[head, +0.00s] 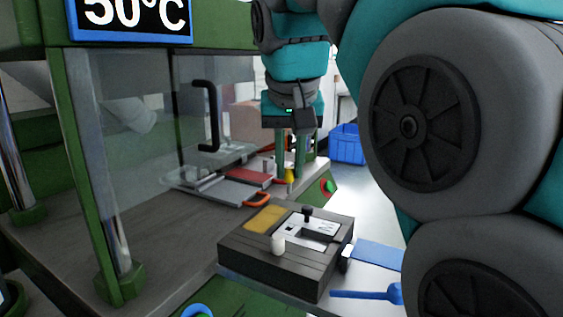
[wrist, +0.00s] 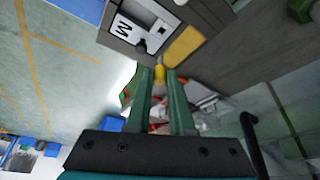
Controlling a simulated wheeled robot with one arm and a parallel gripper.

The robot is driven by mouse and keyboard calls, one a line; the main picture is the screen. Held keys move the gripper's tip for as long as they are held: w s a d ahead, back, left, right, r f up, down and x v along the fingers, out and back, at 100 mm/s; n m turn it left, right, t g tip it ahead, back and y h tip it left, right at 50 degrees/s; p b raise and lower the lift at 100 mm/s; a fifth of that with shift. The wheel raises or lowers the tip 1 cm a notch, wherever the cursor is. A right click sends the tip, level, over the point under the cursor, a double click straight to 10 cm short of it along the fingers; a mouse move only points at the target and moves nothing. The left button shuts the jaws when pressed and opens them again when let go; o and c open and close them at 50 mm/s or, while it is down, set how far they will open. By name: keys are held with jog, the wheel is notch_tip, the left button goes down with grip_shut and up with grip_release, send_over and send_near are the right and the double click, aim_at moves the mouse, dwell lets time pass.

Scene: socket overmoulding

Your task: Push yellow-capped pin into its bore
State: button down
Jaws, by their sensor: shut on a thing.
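The yellow-capped pin (head: 289,175) is between the green fingertips of my gripper (head: 290,165) in the head view, held in the air behind the mould block. In the wrist view the pin (wrist: 159,75) shows yellow between the two fingertips (wrist: 161,80), its far end pointing toward the block. The dark mould block (head: 260,261) sits at the front, with a light marked plate, a black knob (head: 307,212), a white knob (head: 278,243) and a yellow patch (head: 266,218) on top. The block also shows in the wrist view (wrist: 194,14). I cannot make out the pin's bore.
A green-framed press with a clear door and black handle (head: 207,115) stands at left. Behind the block lie metal plates, a red piece (head: 247,178) and an orange-handled tool (head: 257,200). A blue tool (head: 365,294) lies right of the block. A blue crate (head: 346,144) stands behind.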

jog(key=shift+f+b, duration=2.5)
jog(key=shift+f, duration=1.85)
jog(key=c, duration=0.7)
grip_release()
jog(key=p+v, duration=0.1)
jog(key=v, duration=0.6)
jog(key=shift+s+r+p, duration=0.15)
jog(key=shift+r+p, duration=0.15)
jog(key=shift+r, duration=0.1)
jog(key=shift+s, duration=0.1)
